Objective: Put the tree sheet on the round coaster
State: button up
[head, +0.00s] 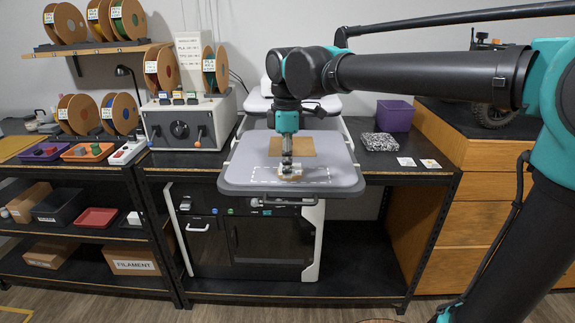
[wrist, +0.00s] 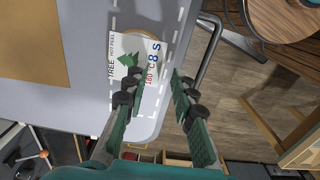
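The tree sheet (wrist: 131,60) is a white square with a green tree and "TREE HOT PEEL 180 C 8 S" printed on it. It lies over the round coaster (wrist: 134,36), whose tan rim shows past the sheet's upper edge in the wrist view; the rest of the coaster is hidden. Both are inside the dashed white outline on the grey press plate (head: 238,175). My gripper (wrist: 159,75) is open, one finger overlapping the sheet's right part in the picture and the other beside it over the plate's edge. In the head view my gripper (head: 289,172) hides much of the sheet.
A brown square sheet (head: 291,147) lies farther back on the plate. A purple bin (head: 395,116), a speckled block (head: 380,142) and two small printed cards (head: 407,162) are on the bench to the right. A control box (head: 188,122) and filament spools stand to the left.

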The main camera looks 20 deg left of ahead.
notch_tip(320, 180, up, 12)
dwell(0.5)
dwell(1.1)
